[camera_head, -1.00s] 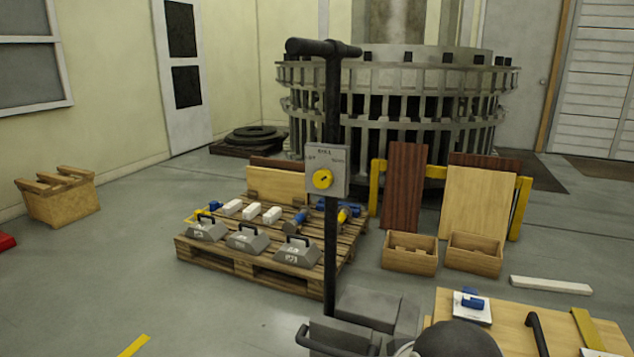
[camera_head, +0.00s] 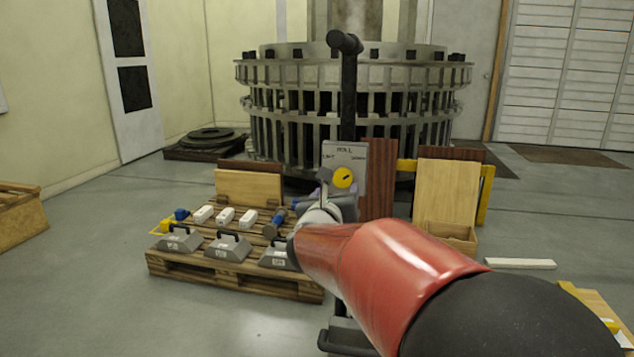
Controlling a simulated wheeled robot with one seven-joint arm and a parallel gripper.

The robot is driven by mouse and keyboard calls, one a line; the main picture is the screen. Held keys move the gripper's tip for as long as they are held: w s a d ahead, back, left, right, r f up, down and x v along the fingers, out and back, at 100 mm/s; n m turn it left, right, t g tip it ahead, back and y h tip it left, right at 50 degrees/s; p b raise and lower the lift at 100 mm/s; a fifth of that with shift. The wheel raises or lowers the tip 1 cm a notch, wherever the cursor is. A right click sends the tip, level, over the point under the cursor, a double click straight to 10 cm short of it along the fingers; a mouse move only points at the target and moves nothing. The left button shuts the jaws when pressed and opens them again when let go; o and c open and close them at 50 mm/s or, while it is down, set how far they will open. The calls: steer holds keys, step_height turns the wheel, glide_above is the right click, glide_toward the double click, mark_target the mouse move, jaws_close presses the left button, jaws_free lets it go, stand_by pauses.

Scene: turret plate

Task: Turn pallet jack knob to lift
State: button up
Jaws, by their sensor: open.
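The pallet jack's upright handle post (camera_head: 348,100) stands in the middle with a crossbar at its top. On it is a grey control plate (camera_head: 352,156) with small lettering, "ROLL" at the top and a word at each upper side. The yellow round knob (camera_head: 344,178) sits on the plate with a dark pointer mark tilted to the upper right. My gripper (camera_head: 325,178) is open at the knob's left edge, in front of the plate. My red and black arm covers the lower part of the post. I cannot tell whether a finger touches the knob.
A wooden pallet (camera_head: 222,275) with grey weights, white blocks and tools lies behind and left of the post. Wooden boards (camera_head: 447,195) lean on a yellow frame at right. A large grey ring structure (camera_head: 270,75) stands behind.

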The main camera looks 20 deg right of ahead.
mark_target(342, 180)
steer(key=p+x, duration=0.1)
steer(key=x, duration=0.6)
steer(key=shift+w+d, duration=0.1)
steer(key=shift+d, duration=0.05)
steer(key=c, duration=1)
